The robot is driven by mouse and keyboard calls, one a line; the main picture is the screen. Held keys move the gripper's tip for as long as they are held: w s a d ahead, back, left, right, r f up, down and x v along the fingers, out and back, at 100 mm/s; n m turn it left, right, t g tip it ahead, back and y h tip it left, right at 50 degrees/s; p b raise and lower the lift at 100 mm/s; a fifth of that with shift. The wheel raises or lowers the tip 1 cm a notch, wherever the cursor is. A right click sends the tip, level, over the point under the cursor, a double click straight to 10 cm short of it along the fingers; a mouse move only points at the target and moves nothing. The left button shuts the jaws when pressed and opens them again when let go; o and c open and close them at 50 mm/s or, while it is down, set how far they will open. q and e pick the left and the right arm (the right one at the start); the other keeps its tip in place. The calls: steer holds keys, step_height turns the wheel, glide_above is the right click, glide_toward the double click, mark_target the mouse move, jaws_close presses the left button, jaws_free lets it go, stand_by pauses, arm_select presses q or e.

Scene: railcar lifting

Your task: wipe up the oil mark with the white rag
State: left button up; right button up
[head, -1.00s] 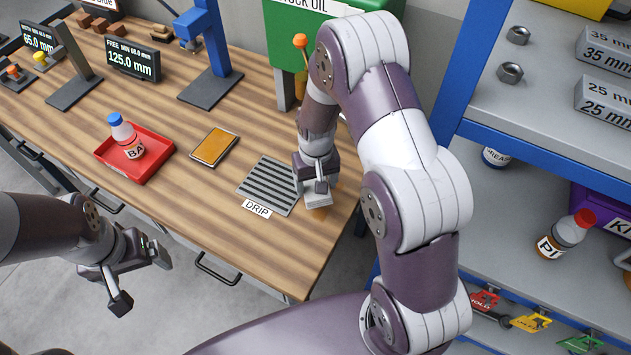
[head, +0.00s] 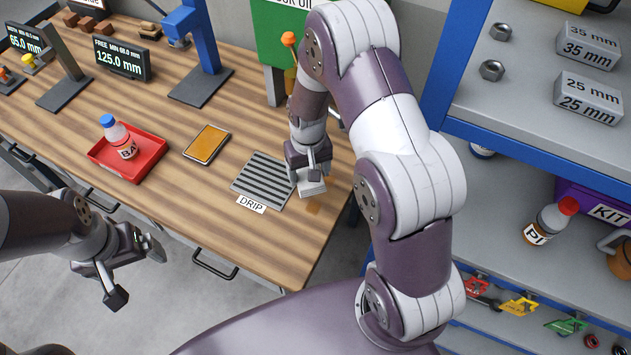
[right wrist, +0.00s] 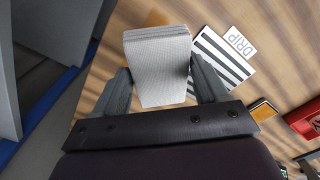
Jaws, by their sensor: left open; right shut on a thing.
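The white rag (head: 312,188) is a folded, pale block in my right gripper (head: 308,172). It is at the right edge of the drip grate, low over the wooden bench. In the right wrist view the rag (right wrist: 160,65) sits between the two fingers, which are shut on it. The oil mark (head: 313,208) is a faint brown patch on the wood, just in front of the rag. I cannot tell whether the rag touches the wood. My left gripper (head: 136,272) is open and empty, off the bench's front edge.
The drip grate (head: 262,181) with its DRIP label lies left of the rag. An orange-topped pad (head: 207,145) and a red tray (head: 150,163) with a bottle are further left. A green oil container (head: 280,45) stands behind. A blue-framed shelf (head: 440,95) is at the right.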

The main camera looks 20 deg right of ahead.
steer(key=d+r+m+t, duration=0.25)
steer(key=d+m, duration=0.35)
steer(key=m, duration=0.3)
steer(key=shift+h, duration=0.3)
steer(key=b+x, duration=0.2)
steer(key=s+b+x, duration=0.1)
steer(key=b+x, duration=0.1)
steer(key=shift+w+f, duration=0.1)
steer(key=shift+f, duration=0.15)
